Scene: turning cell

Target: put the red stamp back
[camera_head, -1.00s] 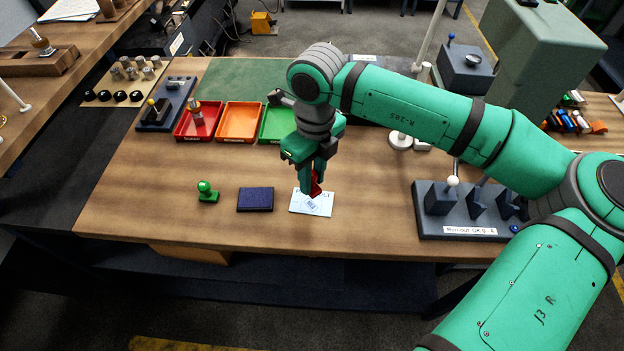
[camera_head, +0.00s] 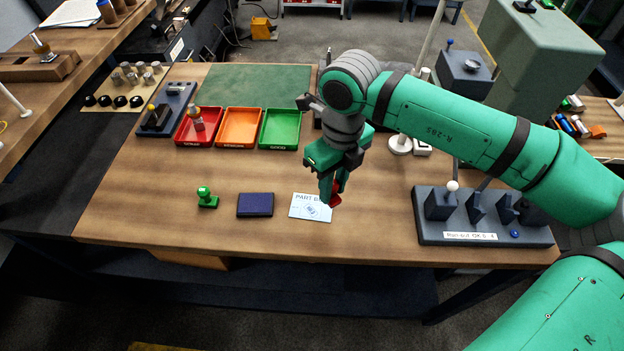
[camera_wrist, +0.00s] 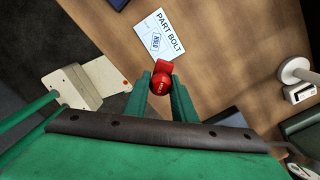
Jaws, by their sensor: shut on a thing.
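The red stamp (camera_head: 335,195) is held between the fingers of my gripper (camera_head: 331,186), which is shut on it. In the wrist view the stamp's round red knob (camera_wrist: 161,92) sits between the two green fingers of my gripper (camera_wrist: 161,88). In the head view the stamp hangs just right of a white card (camera_head: 308,208) marked PART BOLT. The card also shows in the wrist view (camera_wrist: 176,36) with a blue stamped mark. A green stamp (camera_head: 206,197) stands upright at the left, beside a dark blue ink pad (camera_head: 255,205).
Red (camera_head: 187,133), orange (camera_head: 238,127) and green (camera_head: 280,129) trays stand at the back; the red one holds a part. A grey gauge stand (camera_head: 470,212) is at the right. Bare wood lies between the card and the stand.

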